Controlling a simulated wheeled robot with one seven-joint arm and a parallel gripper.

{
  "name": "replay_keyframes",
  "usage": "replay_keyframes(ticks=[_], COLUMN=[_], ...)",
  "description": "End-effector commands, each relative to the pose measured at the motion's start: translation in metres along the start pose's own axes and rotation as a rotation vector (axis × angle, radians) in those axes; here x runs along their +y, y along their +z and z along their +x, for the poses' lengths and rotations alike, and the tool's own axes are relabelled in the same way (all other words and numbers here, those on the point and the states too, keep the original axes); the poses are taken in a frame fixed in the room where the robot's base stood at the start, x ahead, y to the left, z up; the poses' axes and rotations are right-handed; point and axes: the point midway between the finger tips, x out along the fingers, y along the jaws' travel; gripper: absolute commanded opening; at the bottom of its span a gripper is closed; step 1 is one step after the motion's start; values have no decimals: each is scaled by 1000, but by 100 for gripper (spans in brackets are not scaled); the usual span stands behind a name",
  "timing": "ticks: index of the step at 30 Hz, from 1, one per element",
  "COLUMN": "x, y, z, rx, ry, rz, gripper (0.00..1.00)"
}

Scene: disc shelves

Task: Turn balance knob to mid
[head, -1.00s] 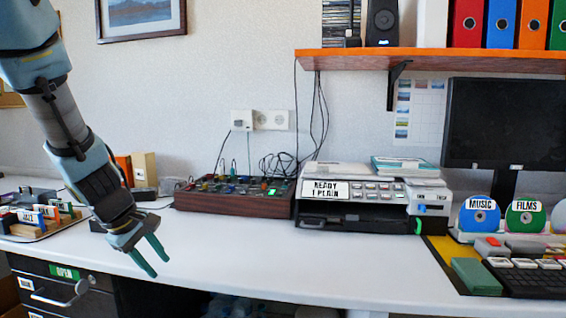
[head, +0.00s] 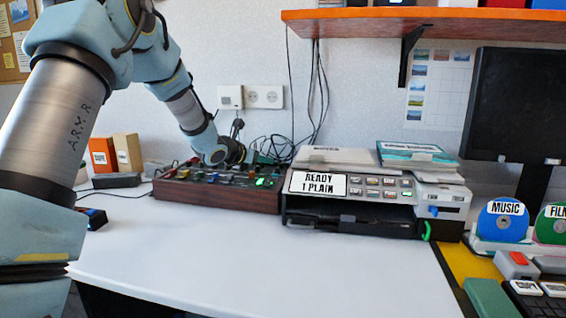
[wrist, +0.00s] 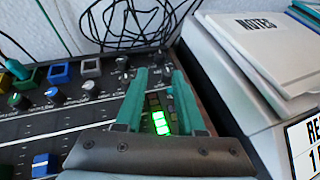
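The mixer panel (head: 215,204) is a dark wood-sided box with several knobs and sliders on the desk. In the wrist view its top (wrist: 75,122) fills the left and middle.
A grey printer (head: 350,205) stands right of the mixer, with a pad marked NOTES (wrist: 270,35) on top. Loose black cables (wrist: 128,22) lie behind the mixer. An orange shelf (head: 400,20) hangs above. The white desk (head: 250,265) in front is clear.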

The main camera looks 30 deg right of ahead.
Motion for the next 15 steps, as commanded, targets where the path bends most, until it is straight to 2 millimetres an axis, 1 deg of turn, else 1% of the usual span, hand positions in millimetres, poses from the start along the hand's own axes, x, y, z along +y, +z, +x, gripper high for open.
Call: replay_keyframes(ticks=[5, 12, 15], x=[-1, -1, 0], y=[0, 0, 0], z=[27, 72, 85], rx=[2, 2, 2], ry=[-2, -2, -1], rz=[1, 2, 3], gripper=[38, 38, 38])
